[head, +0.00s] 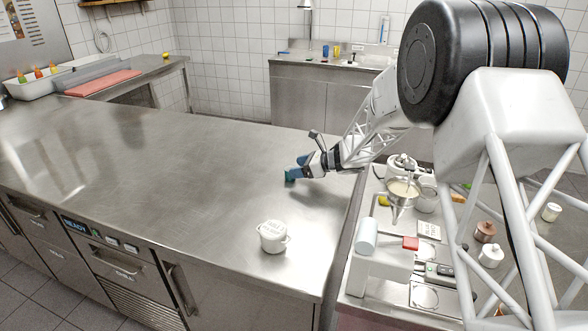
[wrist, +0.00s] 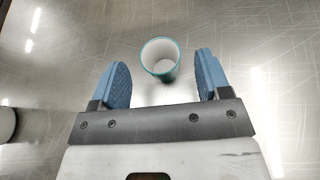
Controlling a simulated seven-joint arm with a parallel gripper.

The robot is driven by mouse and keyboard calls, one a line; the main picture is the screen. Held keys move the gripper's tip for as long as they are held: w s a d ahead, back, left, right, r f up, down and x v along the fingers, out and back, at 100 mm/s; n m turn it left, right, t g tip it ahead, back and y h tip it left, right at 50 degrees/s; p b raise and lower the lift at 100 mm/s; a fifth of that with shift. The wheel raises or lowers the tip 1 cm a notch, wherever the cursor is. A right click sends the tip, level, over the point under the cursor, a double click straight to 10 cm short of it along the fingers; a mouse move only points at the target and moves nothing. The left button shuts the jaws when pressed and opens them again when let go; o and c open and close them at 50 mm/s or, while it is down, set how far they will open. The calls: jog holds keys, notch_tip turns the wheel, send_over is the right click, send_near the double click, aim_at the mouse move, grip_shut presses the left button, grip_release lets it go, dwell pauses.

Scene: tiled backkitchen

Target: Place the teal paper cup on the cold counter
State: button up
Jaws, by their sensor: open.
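The teal paper cup (wrist: 160,58) has a white inside and is seen from above in the wrist view. It appears to stand upright on the steel surface, between and slightly beyond my two blue fingertips, with a gap on each side. In the head view the cup (head: 289,176) shows as a small teal patch, partly hidden by my gripper (head: 298,168). My gripper (wrist: 164,82) is open, low over the right part of the cold counter (head: 150,180), a broad steel top with labelled drawers below.
A white lidded tub (head: 272,238) stands near the counter's front right. A red board (head: 103,83) and a white bin (head: 40,82) are at the back left. The right side bench holds a pan (head: 402,193) and several small items. The counter's middle is clear.

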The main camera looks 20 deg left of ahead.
jog(key=v, duration=0.9)
jog(key=shift+d, duration=0.15)
jog(key=shift+r, duration=0.1)
dwell(0.5)
